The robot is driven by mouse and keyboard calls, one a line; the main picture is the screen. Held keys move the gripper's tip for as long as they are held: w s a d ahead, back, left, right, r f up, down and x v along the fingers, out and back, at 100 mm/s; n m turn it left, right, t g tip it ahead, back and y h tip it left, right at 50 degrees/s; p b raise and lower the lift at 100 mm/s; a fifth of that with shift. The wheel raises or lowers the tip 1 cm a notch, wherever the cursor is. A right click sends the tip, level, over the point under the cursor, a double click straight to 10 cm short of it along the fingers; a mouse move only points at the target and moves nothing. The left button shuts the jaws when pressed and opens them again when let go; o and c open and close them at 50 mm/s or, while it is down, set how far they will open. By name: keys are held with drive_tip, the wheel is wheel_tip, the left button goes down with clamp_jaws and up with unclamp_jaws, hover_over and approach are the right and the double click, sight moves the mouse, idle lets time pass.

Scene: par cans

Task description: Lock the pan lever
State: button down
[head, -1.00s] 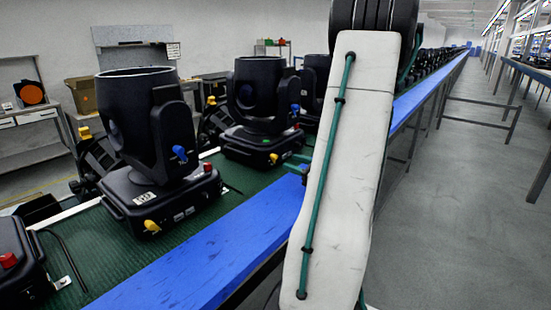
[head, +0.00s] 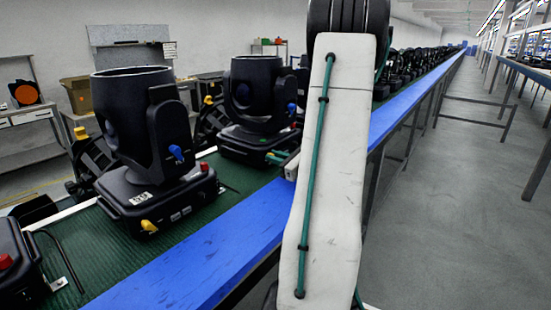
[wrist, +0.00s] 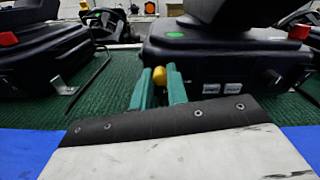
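A black moving-head light with a green dot on its base (head: 240,142) stands on the conveyor in the head view. Its base also shows in the wrist view (wrist: 210,62). My gripper (wrist: 160,80) has two green fingers, which stand apart on either side of the yellow lever. I cannot tell whether they touch it. In the head view only part of my gripper (head: 283,157) shows beside the base, past my white arm.
A nearer light (head: 130,190) has its own yellow lever (head: 149,226) and a blue lever (head: 176,153). Another black base (wrist: 40,62) with a red knob is at left in the wrist view. A blue rail (head: 200,265) edges the green belt (head: 100,255). The grey aisle at right is clear.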

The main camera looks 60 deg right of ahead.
drive_tip(key=shift+m, duration=0.4)
drive_tip(key=m, duration=0.1)
drive_tip(key=d+m, duration=0.1)
drive_tip(key=m, duration=0.3)
drive_tip(key=shift+s+d+r, duration=0.1)
drive_tip(key=shift+d+r, duration=0.05)
drive_tip(key=shift+d, duration=0.15)
drive_tip(key=m, duration=0.2)
drive_tip(key=d+m, duration=0.1)
drive_tip(key=m, duration=0.3)
drive_tip(key=shift+d+f, duration=0.25)
drive_tip(key=shift+s, duration=0.1)
drive_tip(key=c, duration=1.4)
unclamp_jaws()
drive_tip(key=shift+d, duration=0.1)
